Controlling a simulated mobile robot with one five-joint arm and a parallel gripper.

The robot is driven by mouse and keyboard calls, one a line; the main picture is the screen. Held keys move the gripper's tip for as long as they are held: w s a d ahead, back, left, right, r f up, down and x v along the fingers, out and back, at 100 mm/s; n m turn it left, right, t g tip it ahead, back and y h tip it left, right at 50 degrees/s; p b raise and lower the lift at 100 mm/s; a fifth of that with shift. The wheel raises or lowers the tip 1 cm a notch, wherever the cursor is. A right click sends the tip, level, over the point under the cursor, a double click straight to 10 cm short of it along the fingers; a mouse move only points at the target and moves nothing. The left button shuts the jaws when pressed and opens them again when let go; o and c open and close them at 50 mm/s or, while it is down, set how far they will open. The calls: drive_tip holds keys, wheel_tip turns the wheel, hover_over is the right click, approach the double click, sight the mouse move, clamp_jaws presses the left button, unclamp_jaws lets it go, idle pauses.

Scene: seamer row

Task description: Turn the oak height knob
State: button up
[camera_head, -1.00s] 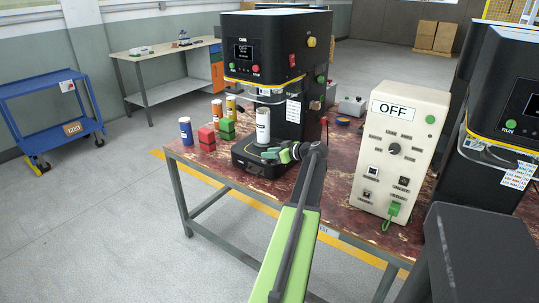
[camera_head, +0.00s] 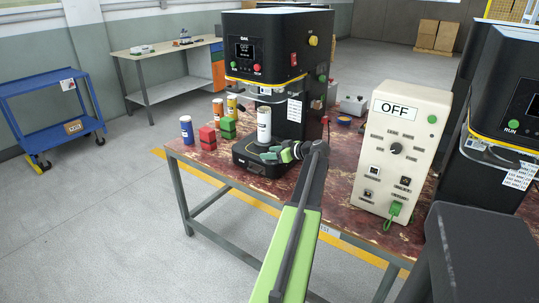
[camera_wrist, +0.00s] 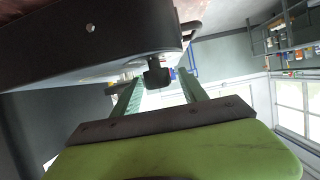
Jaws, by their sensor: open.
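The black seamer (camera_head: 280,40) stands on the worn red bench, with a white can (camera_head: 264,125) upright on its low black base (camera_head: 259,165). My gripper (camera_head: 275,153) is at the front right of that base, beside the can in the picture. In the wrist view my gripper (camera_wrist: 159,76) is open, its two green fingers apart. A dark knob (camera_wrist: 157,74) shows between the fingertips, under the edge of a dark housing (camera_wrist: 90,35). I cannot tell whether a finger touches it. In the head view this knob is not clearly visible near the gripper.
A cream control box (camera_head: 402,150) marked OFF stands to the right. Another black machine (camera_head: 505,90) is at far right. A blue trolley (camera_head: 50,92) is on the floor.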

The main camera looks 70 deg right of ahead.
drive_tip(key=shift+s, duration=0.1)
drive_tip(key=p+v, duration=0.4)
drive_tip(key=v, duration=0.7)
drive_tip(key=shift+s+p, duration=0.3)
drive_tip(key=shift+s, duration=0.1)
drive_tip(key=shift+a, duration=0.15)
